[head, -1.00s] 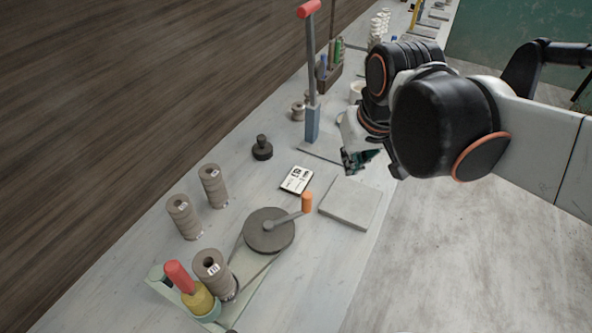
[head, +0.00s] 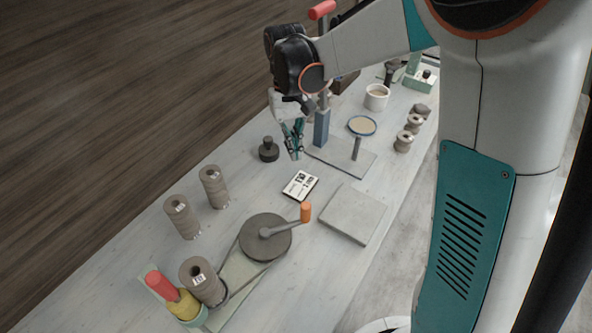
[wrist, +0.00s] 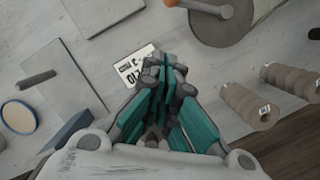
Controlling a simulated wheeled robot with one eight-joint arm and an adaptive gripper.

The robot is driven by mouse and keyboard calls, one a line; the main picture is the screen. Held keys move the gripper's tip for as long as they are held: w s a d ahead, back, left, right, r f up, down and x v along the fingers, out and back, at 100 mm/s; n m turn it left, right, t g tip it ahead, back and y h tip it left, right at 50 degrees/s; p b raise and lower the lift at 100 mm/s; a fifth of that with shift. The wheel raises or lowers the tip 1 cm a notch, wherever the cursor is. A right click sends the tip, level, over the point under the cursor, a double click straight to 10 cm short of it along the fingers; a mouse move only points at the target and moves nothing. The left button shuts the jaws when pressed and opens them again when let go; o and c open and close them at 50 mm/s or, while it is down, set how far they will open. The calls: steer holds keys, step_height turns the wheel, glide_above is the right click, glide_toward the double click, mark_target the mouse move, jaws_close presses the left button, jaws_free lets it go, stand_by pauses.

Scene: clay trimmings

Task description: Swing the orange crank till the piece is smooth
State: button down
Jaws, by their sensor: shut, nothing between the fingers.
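The orange crank handle (head: 305,212) stands on an arm fixed to the dark round wheel (head: 266,237), on a pale green base (head: 238,274). A grey-brown ribbed piece (head: 203,281) stands upright at the near end of that base. My gripper (head: 294,154) is above the table beyond the crank, apart from it, near the white printed card. In the wrist view my gripper (wrist: 165,75) is shut and empty, its teal fingers together. The orange handle (wrist: 172,3) and wheel (wrist: 222,22) show at the top edge there.
Two ribbed pieces (head: 182,217) stand left of the wheel. A red-handled yellow tool (head: 183,304) is at the near end. A grey slab (head: 353,214) lies right of the crank. The printed card (head: 300,186) and a dark knob (head: 268,149) lie near my gripper. A blue post (head: 321,130) stands behind.

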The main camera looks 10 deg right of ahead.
steer(key=s+f+b, duration=0.4)
steer(key=s+f, duration=0.2)
steer(key=f, duration=0.3)
steer(key=shift+s+d+f, duration=0.25)
steer(key=shift+d+f, duration=0.05)
steer(key=shift+f, duration=0.05)
steer(key=shift+d, duration=0.1)
steer(key=shift+s+d+m, duration=0.15)
steer(key=shift+s+m, duration=0.2)
steer(key=shift+m, duration=0.05)
